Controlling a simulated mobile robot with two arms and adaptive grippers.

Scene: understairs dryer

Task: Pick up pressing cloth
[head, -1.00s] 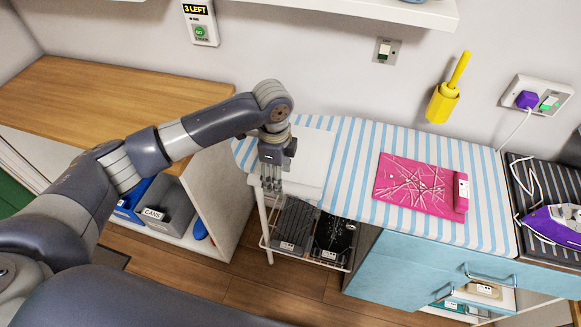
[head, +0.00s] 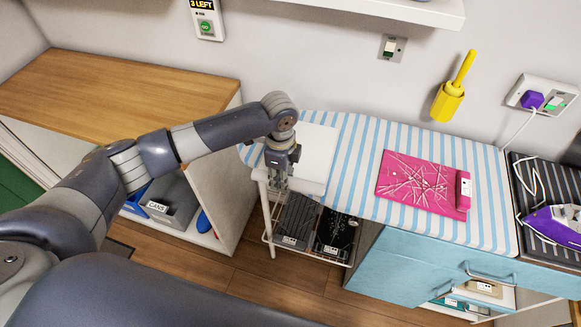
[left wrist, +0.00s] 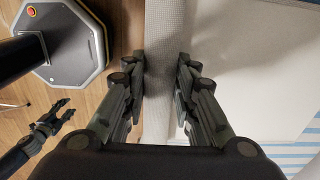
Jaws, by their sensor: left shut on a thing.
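The pressing cloth (head: 314,151) is a plain white sheet on the left end of the blue-and-white striped ironing surface (head: 352,165). Its front part hangs over the front edge. My left gripper (head: 276,187) is at the cloth's front left part, pointing down, and is shut on it. In the left wrist view the fingers (left wrist: 160,95) stand on either side of a pale strip of the cloth, with more of the cloth (left wrist: 245,75) to the right. My right gripper (left wrist: 68,107) shows small at the left of that view, its fingers apart and empty.
A pink patterned item (head: 420,183) lies on the stripes. A purple iron (head: 553,226) rests on a dark mat at the right. A wire rack (head: 312,230) stands below the board. A wooden counter (head: 120,95) is at the left. A yellow holder (head: 449,100) hangs on the wall.

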